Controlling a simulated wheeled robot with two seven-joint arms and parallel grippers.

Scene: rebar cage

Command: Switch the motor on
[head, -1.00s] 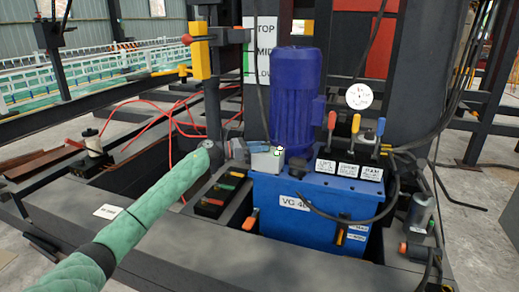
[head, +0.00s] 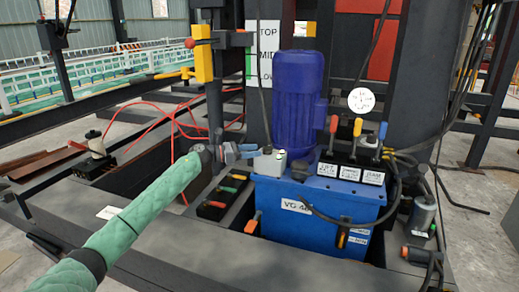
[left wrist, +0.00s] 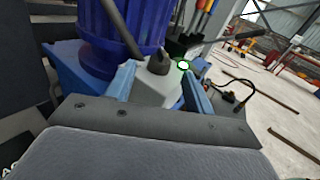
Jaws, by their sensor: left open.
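The motor (head: 299,100) is a tall dark blue finned cylinder on the blue power unit tank (head: 310,212). A small light grey switch box (head: 268,163) stands at its left foot, with a round white button ringed in green (head: 282,154). My left gripper (head: 250,151) is open at the left of this box. In the left wrist view the blue fingers (left wrist: 157,74) stand apart, with the grey box (left wrist: 150,90) and a black cable gland between them. The green-ringed button (left wrist: 184,65) shows near the right fingertip; contact cannot be told. My right gripper is out of view.
Three levers with red, yellow and blue handles (head: 357,128) stand right of the motor. A round gauge (head: 361,100) is above them. A black tray with coloured items (head: 222,197) lies below my left gripper. Black cables hang around the tank.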

